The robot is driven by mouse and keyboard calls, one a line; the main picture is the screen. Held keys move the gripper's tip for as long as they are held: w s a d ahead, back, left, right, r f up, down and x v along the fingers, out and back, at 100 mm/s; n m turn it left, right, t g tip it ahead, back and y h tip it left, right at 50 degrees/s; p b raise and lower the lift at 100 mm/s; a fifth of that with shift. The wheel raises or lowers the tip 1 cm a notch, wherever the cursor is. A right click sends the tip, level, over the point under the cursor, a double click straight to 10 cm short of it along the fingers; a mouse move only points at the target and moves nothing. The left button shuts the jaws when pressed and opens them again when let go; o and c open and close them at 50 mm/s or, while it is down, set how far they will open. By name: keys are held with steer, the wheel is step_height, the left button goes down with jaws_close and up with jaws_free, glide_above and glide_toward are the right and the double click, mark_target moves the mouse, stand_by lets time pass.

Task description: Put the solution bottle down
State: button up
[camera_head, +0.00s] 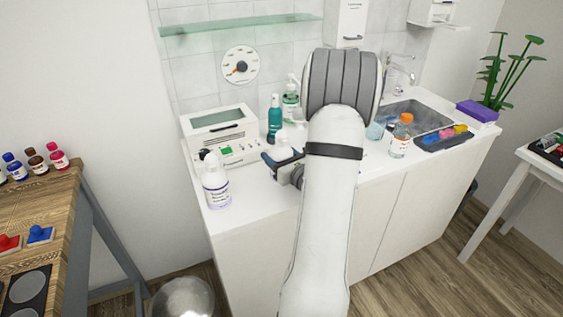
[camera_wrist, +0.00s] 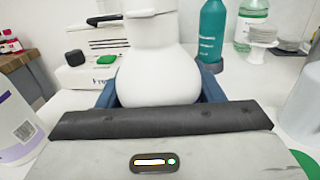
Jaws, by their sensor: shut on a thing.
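My gripper (camera_head: 282,161) is over the white counter, in front of the white device. In the wrist view its blue fingers (camera_wrist: 160,88) are shut on a white, round-bodied bottle (camera_wrist: 158,72) with a narrower neck, apparently the solution bottle. Its top is cut off by the frame edge. In the head view this bottle (camera_head: 284,143) shows only in part, by my arm. It looks upright; I cannot tell whether its base touches the counter. Another white bottle with a purple-edged label (camera_head: 215,184) stands to the left, and it also shows in the wrist view (camera_wrist: 14,125).
The white device (camera_head: 222,137) stands behind left. A teal bottle (camera_head: 274,118) and a green soap bottle (camera_head: 291,103) stand behind my gripper. An orange-capped bottle (camera_head: 401,137), a dark tray (camera_head: 443,139) and the sink (camera_head: 418,113) are right. Bare counter (camera_head: 250,187) lies front left.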

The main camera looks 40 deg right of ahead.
steer(key=c, duration=0.6)
step_height(320, 180, up, 10)
steer(key=shift+r, duration=0.1)
